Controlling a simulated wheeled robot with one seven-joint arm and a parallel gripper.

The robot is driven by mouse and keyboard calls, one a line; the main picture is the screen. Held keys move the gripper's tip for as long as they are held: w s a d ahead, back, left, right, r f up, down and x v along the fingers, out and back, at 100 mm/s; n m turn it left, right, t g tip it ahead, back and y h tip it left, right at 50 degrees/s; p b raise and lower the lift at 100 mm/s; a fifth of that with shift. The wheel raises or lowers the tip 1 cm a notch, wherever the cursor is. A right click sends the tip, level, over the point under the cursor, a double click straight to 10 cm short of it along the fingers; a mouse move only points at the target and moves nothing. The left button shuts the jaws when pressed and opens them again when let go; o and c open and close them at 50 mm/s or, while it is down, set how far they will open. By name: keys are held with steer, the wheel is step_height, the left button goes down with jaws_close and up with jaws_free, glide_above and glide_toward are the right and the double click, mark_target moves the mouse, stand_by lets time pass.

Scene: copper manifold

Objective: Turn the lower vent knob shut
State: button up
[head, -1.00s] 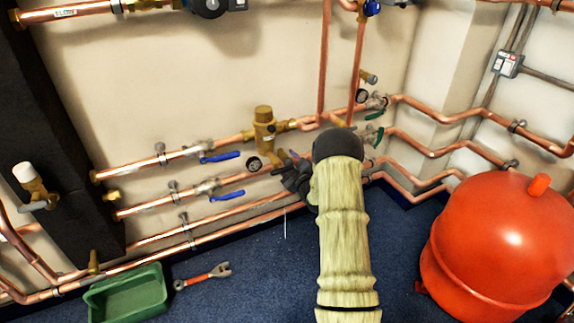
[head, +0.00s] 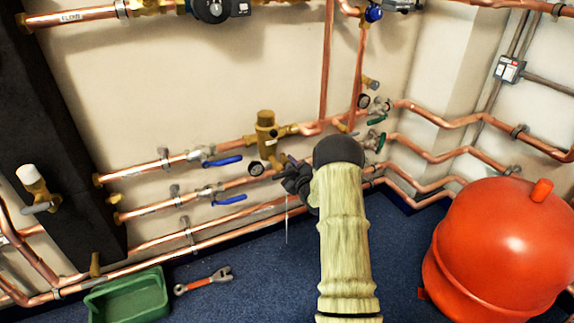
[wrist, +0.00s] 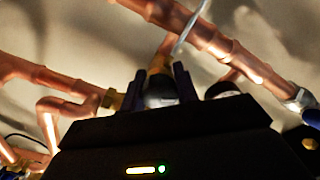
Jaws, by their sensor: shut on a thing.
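My gripper (head: 293,180) is at the lower copper pipes by the wall, to the left of my wrist. In the wrist view its two dark fingers (wrist: 158,90) stand on either side of a dark, grey-topped knob (wrist: 160,94), shut on it. A brass fitting (wrist: 160,64) shows just behind the knob. In the head view the knob is hidden by my gripper. A thin pale streak (head: 286,220), like a jet of water, hangs below my gripper. A pale streak also crosses the pipe in the wrist view (wrist: 189,26).
Two blue lever handles (head: 229,200) are on the pipes to the left. A brass valve (head: 265,132) and a round gauge (head: 256,168) are close by. A red tank (head: 495,245) stands right. A green tray (head: 130,300) and a wrench (head: 203,281) lie on the blue floor.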

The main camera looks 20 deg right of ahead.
steer(key=shift+s+d+f+m, duration=0.15)
steer(key=shift+d+m, duration=0.3)
steer(key=shift+m, duration=0.05)
steer(key=m+p, duration=0.2)
steer(key=shift+a+m+p, duration=0.1)
steer(key=shift+m+p, duration=0.2)
steer(key=m+p, duration=0.2)
steer(key=m, duration=0.2)
steer(key=shift+a+f+m+p, duration=0.1)
steer(key=shift+a+m+p, duration=0.05)
steer(key=shift+m+p, duration=0.2)
steer(key=shift+s+m+p, duration=0.1)
steer(key=shift+m+p, duration=0.65)
steer(key=shift+m, duration=0.5)
steer(key=m+p, duration=0.1)
steer(key=m, duration=0.2)
steer(key=shift+m, duration=0.4)
steer(key=m+p, duration=0.2)
steer(key=m, duration=0.3)
steer(key=shift+a, duration=0.1)
steer(key=shift+w+m, duration=0.2)
steer(key=shift+m, duration=2.2)
